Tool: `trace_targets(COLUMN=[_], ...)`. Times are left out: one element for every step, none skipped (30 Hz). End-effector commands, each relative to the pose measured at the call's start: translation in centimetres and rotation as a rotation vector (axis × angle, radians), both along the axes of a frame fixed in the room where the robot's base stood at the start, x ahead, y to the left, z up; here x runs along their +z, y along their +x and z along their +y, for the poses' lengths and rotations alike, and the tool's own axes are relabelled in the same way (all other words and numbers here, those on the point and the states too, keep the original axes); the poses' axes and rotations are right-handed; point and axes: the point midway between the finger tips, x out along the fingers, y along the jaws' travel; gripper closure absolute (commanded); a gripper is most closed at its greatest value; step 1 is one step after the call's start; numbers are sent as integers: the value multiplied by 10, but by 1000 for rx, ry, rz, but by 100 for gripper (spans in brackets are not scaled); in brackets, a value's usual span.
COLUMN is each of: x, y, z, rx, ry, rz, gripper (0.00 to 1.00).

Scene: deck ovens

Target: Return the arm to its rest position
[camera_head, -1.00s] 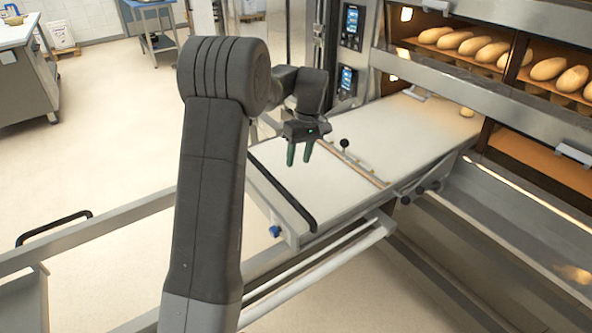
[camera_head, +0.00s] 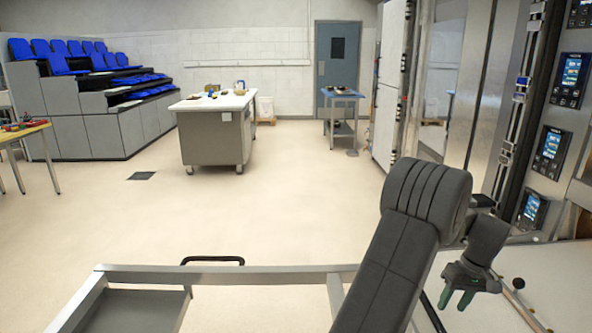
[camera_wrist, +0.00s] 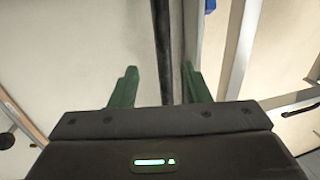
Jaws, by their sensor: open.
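My gripper (camera_head: 456,299) hangs at the lower right of the head view with its green fingers pointing down. My dark grey arm is bent in front of it. In the wrist view my gripper (camera_wrist: 160,92) shows two green fingers spread apart with nothing between them. Below the fingers lie a pale loading board (camera_wrist: 85,55) and a dark bar along its edge. The board (camera_head: 560,275) also shows at the right of the head view, partly behind my arm.
Oven control panels (camera_head: 551,153) stand close at the right. A metal rail frame (camera_head: 225,275) crosses the front. A worktable (camera_head: 213,140), a blue-topped trolley (camera_head: 341,110) and blue-seated tiers (camera_head: 100,120) stand farther back. The middle floor is clear.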

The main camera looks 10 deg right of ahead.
Motion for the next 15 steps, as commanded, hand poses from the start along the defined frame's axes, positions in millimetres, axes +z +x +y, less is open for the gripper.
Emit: trace_targets(x=[-11, -17, -25, -30, -35, -41, -45, -49, -54, -57, -60, -63, -65, -66, -68], y=[0, 0, 0, 0, 0, 0, 0, 0, 0, 1, 1, 1, 1, 1, 1], z=[3, 4, 6, 7, 8, 9, 10, 11, 12, 12, 13, 13, 14, 14, 14], rx=[1, 0, 1, 1, 1, 1, 1, 1, 1, 1, 1, 1, 0, 0, 0], ry=[3, 3, 4, 4, 4, 3, 3, 4, 3, 3, 3, 3, 3, 2, 2], rz=[3, 2, 4, 3, 4, 3, 3, 4, 3, 3, 3, 3, 2, 2, 2], gripper=[57, 57, 57, 57, 57, 57, 57, 57, 57, 57, 57, 57, 57, 57, 57])
